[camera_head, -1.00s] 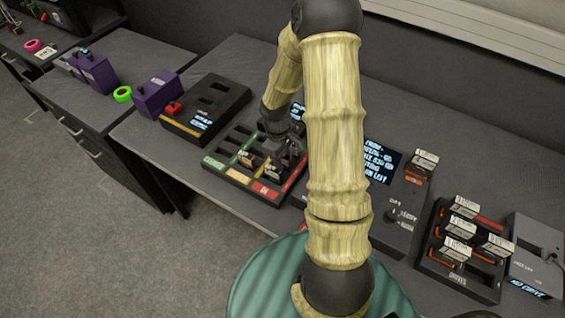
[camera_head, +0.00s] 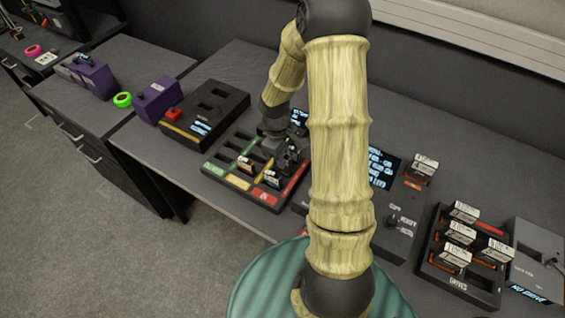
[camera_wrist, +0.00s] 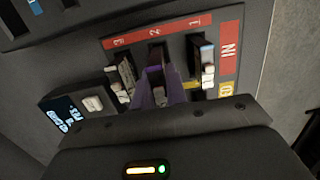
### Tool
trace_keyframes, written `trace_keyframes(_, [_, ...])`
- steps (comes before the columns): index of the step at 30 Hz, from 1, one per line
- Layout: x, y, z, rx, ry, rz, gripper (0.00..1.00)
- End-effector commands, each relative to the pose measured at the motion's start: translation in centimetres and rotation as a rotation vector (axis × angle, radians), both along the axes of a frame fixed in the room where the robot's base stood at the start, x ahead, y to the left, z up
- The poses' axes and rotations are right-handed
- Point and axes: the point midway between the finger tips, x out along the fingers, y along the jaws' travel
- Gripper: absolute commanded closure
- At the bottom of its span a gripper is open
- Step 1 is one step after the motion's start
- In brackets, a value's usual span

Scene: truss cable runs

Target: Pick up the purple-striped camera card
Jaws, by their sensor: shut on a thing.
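The purple-striped camera card (camera_wrist: 160,96) shows as a purple and pale piece in the wrist view, between my fingers, in front of the middle slot marked 2. My gripper (camera_wrist: 160,88) is shut on it. Whether the card's lower end is clear of the slot, I cannot tell. In the head view my gripper (camera_head: 274,142) is over the slotted tray (camera_head: 238,181), and the held card cannot be made out there. Other cards stand on each side in the wrist view, one at slot 1 (camera_wrist: 207,66) and one near slot 3 (camera_wrist: 125,76).
A black box with a red button (camera_head: 205,112) stands left of the tray. A dark console with a screen (camera_head: 398,205) and a rack of white-labelled cards (camera_head: 452,270) stand right. Purple boxes (camera_head: 157,99) are at the far left. Bare bench lies in front of the tray.

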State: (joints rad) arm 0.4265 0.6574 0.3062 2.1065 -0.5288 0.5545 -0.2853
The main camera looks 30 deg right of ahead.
Motion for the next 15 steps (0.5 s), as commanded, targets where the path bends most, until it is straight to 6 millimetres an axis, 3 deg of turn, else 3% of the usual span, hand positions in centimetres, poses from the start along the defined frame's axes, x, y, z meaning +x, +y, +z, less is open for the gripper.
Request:
trace_keyframes(3, [0.1,-0.1,2.6,-0.001,-0.007,-0.002,1.00])
trace_keyframes(9, [0.1,0.0,6.0,-0.001,-0.004,-0.002,1.00])
trace_keyframes(15, [0.1,0.0,7.1,0.001,-0.002,0.000,1.00])
